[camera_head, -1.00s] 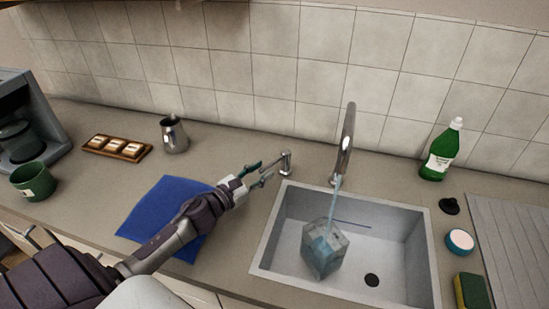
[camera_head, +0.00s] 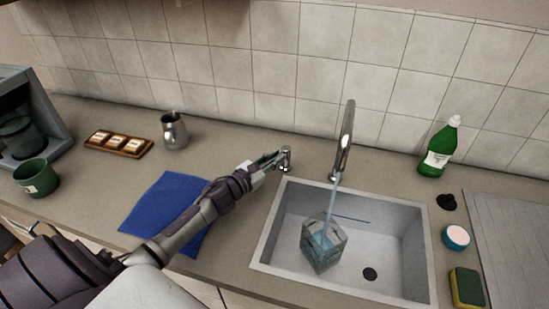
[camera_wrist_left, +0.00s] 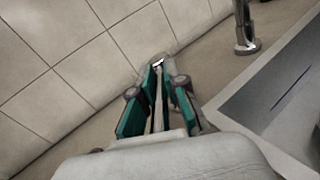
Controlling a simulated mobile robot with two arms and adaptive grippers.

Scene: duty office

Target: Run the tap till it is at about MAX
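The silver tap (camera_head: 347,140) stands behind the sink, and a stream of water runs from its spout. A clear jug (camera_head: 323,246) stands in the sink under the stream with bluish water in it. Its MAX mark is too small to read. The tap's lever (camera_head: 286,158) is on a short post left of the spout. My left gripper (camera_head: 272,161) is at the lever; in the left wrist view its green-padded fingers (camera_wrist_left: 159,85) lie close on both sides of the lever bar, seemingly shut on it. My right gripper is out of view.
The sink (camera_head: 400,233) has a dark drain. At right are a green bottle (camera_head: 440,150), a black stopper (camera_head: 446,202), a round blue-and-white tub (camera_head: 456,237) and a sponge (camera_head: 467,288). A blue cloth (camera_head: 150,215) lies under my arm; a metal pitcher (camera_head: 174,131) stands behind.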

